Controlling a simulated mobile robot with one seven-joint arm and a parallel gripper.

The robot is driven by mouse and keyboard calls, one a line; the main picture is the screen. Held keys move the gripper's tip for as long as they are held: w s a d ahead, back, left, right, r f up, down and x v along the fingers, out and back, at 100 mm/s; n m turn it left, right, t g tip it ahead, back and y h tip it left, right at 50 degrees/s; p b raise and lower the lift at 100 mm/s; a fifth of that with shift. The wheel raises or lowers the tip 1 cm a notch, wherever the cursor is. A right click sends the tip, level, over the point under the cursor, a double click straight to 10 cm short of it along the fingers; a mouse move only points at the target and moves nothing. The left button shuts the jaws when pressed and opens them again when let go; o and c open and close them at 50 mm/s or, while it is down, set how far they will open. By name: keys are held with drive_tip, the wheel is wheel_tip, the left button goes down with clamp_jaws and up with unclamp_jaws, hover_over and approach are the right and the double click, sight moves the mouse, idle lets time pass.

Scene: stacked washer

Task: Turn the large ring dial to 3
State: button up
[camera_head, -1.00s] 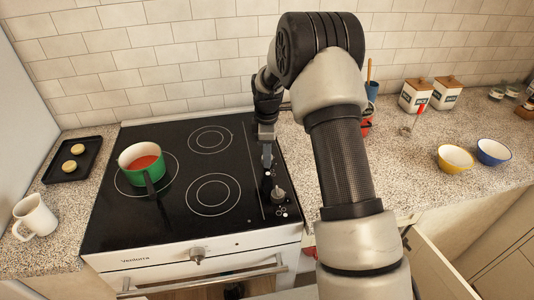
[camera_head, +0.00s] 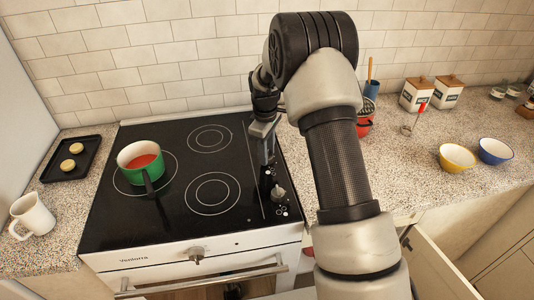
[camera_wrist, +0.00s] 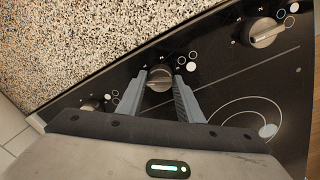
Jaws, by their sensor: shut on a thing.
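My gripper (camera_wrist: 160,88) is shut on the middle dial (camera_wrist: 160,77) of the cooktop's right-hand control strip, with one finger on each side of the dial's silver grip. Small numbers are printed around the dial, but I cannot read its setting. A second dial (camera_wrist: 266,33) is free at the upper right of the wrist view. A third dial (camera_wrist: 92,103) is partly hidden at the left. In the head view my gripper (camera_head: 265,160) reaches down to the strip and hides the held dial. A free dial (camera_head: 277,193) stands just in front of it.
A green pot (camera_head: 142,165) with red contents sits on the left burner, its handle toward the front. A white mug (camera_head: 33,216) and black tray (camera_head: 72,158) stand left of the cooktop (camera_head: 160,222). Yellow (camera_head: 457,157) and blue (camera_head: 494,151) bowls stand right. A drawer (camera_head: 438,265) is open at lower right.

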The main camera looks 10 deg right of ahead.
drive_tip(key=m, duration=0.3)
drive_tip(key=shift+m, duration=0.4)
drive_tip(key=m, duration=0.4)
drive_tip(key=shift+a+m+g+b, duration=0.1)
drive_tip(key=shift+m+g+b, duration=0.2)
drive_tip(key=m, duration=1.1)
drive_tip(key=shift+w+m+g+p, duration=0.1)
drive_tip(key=shift+m+g+p, duration=0.2)
drive_tip(key=shift+m+p, duration=0.1)
drive_tip(key=m, duration=0.3)
drive_tip(key=shift+m, duration=0.3)
drive_tip(key=m+p, duration=0.1)
drive_tip(key=m, duration=0.2)
drive_tip(key=shift+r+m, duration=0.1)
drive_tip(key=shift+m, duration=0.2)
drive_tip(key=shift+m+y, duration=0.3)
drive_tip(key=shift+m, duration=1.5)
drive_tip(key=shift+w+d, duration=0.1)
drive_tip(key=shift+d, duration=0.1)
